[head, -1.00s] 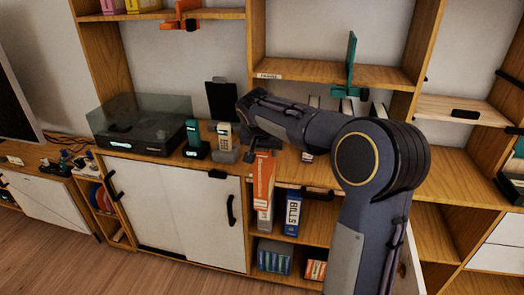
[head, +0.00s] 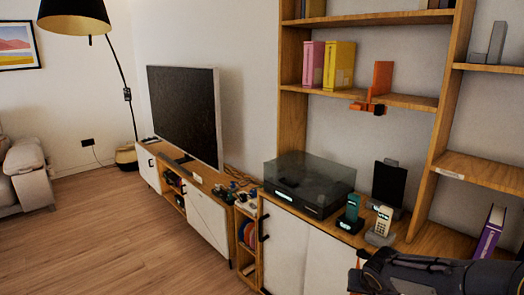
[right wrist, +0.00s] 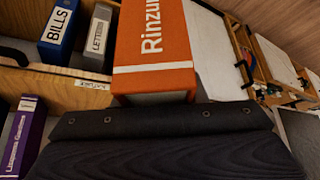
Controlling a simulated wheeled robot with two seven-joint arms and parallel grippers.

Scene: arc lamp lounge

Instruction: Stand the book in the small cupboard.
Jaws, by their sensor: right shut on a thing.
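An orange book with white lettering (right wrist: 152,50) is in my right gripper (right wrist: 160,108), whose dark finger fills the lower part of the right wrist view. In the head view my right arm enters at the lower right. My left gripper is out of view.
A narrow open shelf with coloured discs (head: 246,234) adjoins the white sliding-door cabinet (head: 288,250). A turntable (head: 308,185) and phones stand on top. A purple book (head: 490,232) is at the right. The wooden floor (head: 120,225) is clear at the left.

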